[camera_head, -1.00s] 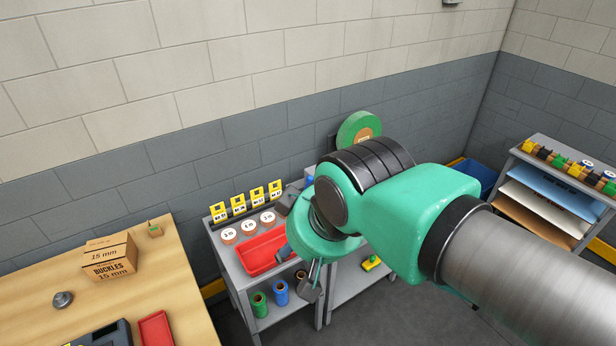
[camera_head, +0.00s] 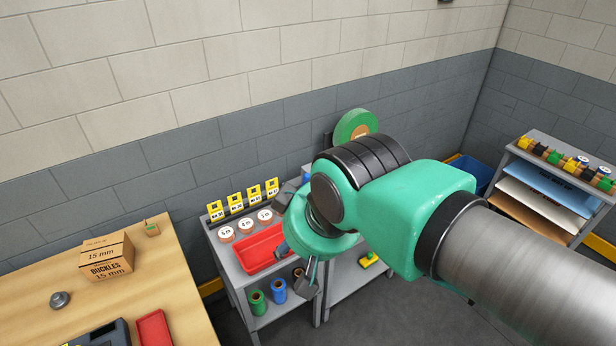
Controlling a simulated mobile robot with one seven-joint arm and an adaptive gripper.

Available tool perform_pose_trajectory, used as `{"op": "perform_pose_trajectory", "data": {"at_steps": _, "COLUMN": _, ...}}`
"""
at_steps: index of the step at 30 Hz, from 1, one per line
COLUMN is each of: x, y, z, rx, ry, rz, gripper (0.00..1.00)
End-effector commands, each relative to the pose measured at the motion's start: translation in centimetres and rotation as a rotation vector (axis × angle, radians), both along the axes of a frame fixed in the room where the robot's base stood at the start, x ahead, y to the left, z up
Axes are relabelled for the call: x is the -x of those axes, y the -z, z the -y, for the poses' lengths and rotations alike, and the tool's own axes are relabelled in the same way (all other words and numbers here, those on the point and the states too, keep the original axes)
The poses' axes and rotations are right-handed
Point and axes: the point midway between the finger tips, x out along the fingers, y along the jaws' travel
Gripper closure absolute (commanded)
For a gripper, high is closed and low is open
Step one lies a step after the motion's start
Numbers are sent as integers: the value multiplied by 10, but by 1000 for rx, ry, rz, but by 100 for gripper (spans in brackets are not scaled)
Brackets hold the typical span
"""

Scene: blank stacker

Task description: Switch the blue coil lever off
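A green coil (camera_head: 355,127) with an orange centre is mounted at the grey wall, above and behind my wrist. A small blue part (camera_head: 307,176) shows just left of my wrist, below that coil. It is mostly hidden, and I cannot tell whether it is the blue coil lever or how it is set. My gripper (camera_head: 307,286) shows only as dark grey pieces beside and below my green wrist, over the grey shelf unit. The wrist hides most of it, so its opening and any contact cannot be seen.
The grey shelf unit (camera_head: 238,272) holds a red tray (camera_head: 256,250), round labelled discs and yellow cards. Green (camera_head: 257,303) and blue (camera_head: 278,291) spools stand on its lower shelf. A wooden table with a buckles box (camera_head: 106,257) is at left; another rack stands at right.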

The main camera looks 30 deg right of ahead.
Motion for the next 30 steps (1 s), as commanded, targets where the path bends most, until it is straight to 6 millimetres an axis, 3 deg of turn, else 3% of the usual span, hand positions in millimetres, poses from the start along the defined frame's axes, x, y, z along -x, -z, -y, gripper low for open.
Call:
{"op": "perform_pose_trajectory", "data": {"at_steps": 1, "x": 0, "y": 0, "z": 0, "rx": -1, "ry": 0, "rz": -1, "gripper": 76}}
{"op": "perform_pose_trajectory", "data": {"at_steps": 5, "x": -2, "y": 2, "z": -1, "rx": -16, "ry": 11, "rz": -9, "gripper": 100}}
{"op": "perform_pose_trajectory", "data": {"at_steps": 17, "x": -33, "y": 25, "z": -17, "rx": -219, "ry": 153, "rz": -127, "gripper": 100}}
{"op": "perform_pose_trajectory", "data": {"at_steps": 30, "x": -106, "y": 60, "z": -30, "rx": -610, "ry": 451, "rz": -294, "gripper": 100}}
